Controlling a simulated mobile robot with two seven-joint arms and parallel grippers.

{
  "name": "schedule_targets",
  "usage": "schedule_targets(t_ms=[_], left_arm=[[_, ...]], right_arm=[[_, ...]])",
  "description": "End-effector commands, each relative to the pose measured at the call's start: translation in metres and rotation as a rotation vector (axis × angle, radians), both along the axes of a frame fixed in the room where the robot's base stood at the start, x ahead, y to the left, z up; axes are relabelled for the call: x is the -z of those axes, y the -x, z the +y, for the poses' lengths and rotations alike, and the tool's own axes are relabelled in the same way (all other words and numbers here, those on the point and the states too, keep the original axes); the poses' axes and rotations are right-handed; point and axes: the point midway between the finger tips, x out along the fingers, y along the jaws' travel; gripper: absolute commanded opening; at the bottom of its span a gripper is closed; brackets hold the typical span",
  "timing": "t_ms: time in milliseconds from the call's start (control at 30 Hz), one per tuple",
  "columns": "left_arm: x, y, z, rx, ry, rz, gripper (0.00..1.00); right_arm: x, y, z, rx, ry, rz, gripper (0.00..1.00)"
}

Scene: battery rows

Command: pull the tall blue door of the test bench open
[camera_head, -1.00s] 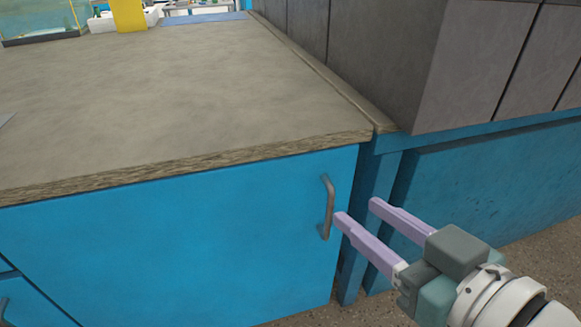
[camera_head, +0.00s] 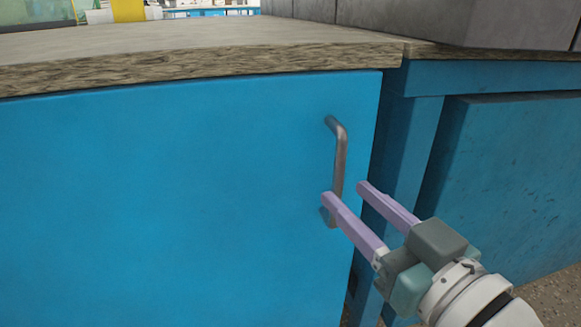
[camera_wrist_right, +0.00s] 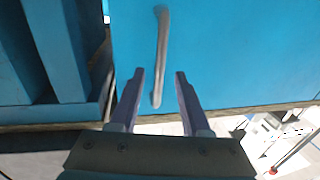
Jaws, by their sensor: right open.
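The blue door (camera_head: 200,190) fills the front below the worktop and looks shut. Its grey bar handle (camera_head: 341,150) stands upright near the door's right edge. My right gripper (camera_head: 345,193) is open and empty in front of the handle; one finger overlaps the handle's lower part in the head view. In the right wrist view the handle (camera_wrist_right: 162,45) lines up with the gap between the two fingers (camera_wrist_right: 160,73). I cannot tell how far the fingertips are from the handle in depth. My left gripper is not in view.
The stone-like worktop (camera_head: 210,62) overhangs the door top. A blue post (camera_head: 405,150) and a recessed blue panel (camera_head: 500,180) stand close to the right of the door. Grey blocks (camera_head: 430,20) sit behind at the right. A yellow object (camera_head: 128,10) is far back.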

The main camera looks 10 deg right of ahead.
Motion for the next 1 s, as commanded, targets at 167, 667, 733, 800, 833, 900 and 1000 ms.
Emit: schedule_targets(t_ms=[167,667,733,800,833,900,1000], left_arm=[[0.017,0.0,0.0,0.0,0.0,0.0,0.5],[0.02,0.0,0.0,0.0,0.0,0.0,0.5],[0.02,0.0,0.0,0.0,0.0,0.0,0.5],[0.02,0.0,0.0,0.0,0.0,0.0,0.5],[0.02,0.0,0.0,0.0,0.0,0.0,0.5],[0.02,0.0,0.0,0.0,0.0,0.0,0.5],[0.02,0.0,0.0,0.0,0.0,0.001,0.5]], right_arm=[[0.003,-0.028,0.007,-0.001,0.0,-0.002,0.47],[0.0,-0.04,0.01,0.0,0.0,0.002,0.39],[0.0,-0.04,0.01,0.0,-0.001,0.002,0.31],[0.0,-0.04,0.01,0.0,-0.001,0.002,0.23],[0.0,-0.04,0.01,0.0,-0.001,0.002,0.2],[0.0,-0.04,0.01,0.0,-0.001,0.002,0.12],[0.0,-0.04,0.01,0.0,-0.001,0.002,0.01]])
